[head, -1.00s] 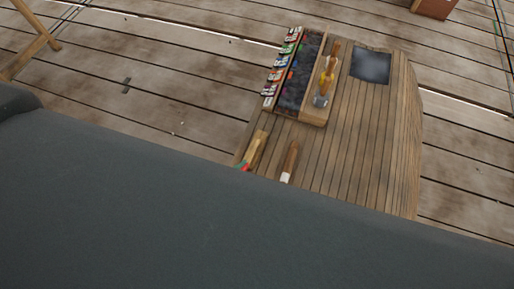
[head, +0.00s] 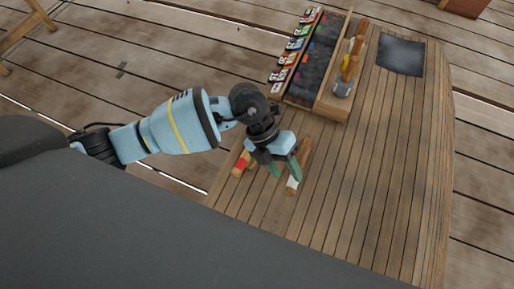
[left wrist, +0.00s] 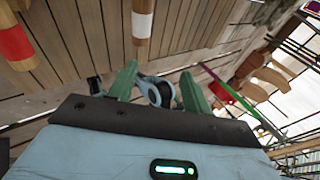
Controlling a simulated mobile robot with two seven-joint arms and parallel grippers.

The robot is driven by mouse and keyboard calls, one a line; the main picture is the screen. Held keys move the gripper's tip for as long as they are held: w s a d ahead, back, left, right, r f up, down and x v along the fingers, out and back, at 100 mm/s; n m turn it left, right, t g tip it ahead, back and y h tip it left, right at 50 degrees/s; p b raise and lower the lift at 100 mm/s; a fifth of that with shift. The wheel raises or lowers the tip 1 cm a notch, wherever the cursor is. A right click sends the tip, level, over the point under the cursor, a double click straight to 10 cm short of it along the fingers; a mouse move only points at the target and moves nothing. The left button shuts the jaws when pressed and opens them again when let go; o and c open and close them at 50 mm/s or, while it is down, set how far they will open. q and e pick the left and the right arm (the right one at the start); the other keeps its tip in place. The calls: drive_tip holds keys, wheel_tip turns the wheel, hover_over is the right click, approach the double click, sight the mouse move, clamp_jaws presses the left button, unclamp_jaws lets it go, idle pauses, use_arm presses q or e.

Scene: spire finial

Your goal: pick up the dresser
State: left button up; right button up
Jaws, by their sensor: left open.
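Two wooden tools lie on the planked tabletop (head: 345,190). One has a white band or end (head: 305,155); the other has a red band (head: 239,166). I cannot tell for certain which is the dresser. My left gripper (head: 286,173) is open above the tabletop, its green fingers pointing down beside and partly over the white-banded tool. In the left wrist view, the white-banded tool (left wrist: 143,20) lies beyond the open, empty fingers (left wrist: 160,88), and the red-banded one (left wrist: 16,42) is at the left edge. My right gripper is out of view.
A wooden rack with a dark tray (head: 320,75) and a row of colourful items (head: 292,58) stands behind. Wooden-handled tools (head: 350,65) lie along its right side. A dark grey sheet (head: 401,54) lies at the back right. The tabletop's right half is clear.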

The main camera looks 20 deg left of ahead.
use_arm(q)
drive_tip(key=w+a+t+y+b, duration=0.1)
drive_tip(key=w+a+y, duration=0.1)
drive_tip(key=w+a, duration=0.1)
drive_tip(key=w+a+f+y+b, duration=0.1)
drive_tip(key=w+a+y, duration=0.1)
drive_tip(key=w+a, duration=0.1)
drive_tip(key=w+a+f+t+y+b, duration=0.1)
drive_tip(key=w+a+y, duration=0.1)
drive_tip(key=w+a, duration=0.2)
drive_tip(key=shift+w+a+t+y, duration=0.1)
drive_tip(key=shift+a+t+y, duration=0.2)
drive_tip(key=shift+a, duration=0.35)
drive_tip(key=shift+w+a+r+n, duration=0.1)
drive_tip(key=shift+a+r+n, duration=0.1)
drive_tip(key=shift+n, duration=0.1)
wheel_tip(320, 180, down, 2)
drive_tip(key=shift+f+b, duration=0.15)
drive_tip(key=shift+b, duration=0.45)
drive_tip(key=shift+d+f, duration=0.1)
drive_tip(key=shift+f, duration=0.5)
wheel_tip(320, 180, down, 4)
drive_tip(key=shift+f+b, duration=0.2)
drive_tip(key=shift+b, duration=0.95)
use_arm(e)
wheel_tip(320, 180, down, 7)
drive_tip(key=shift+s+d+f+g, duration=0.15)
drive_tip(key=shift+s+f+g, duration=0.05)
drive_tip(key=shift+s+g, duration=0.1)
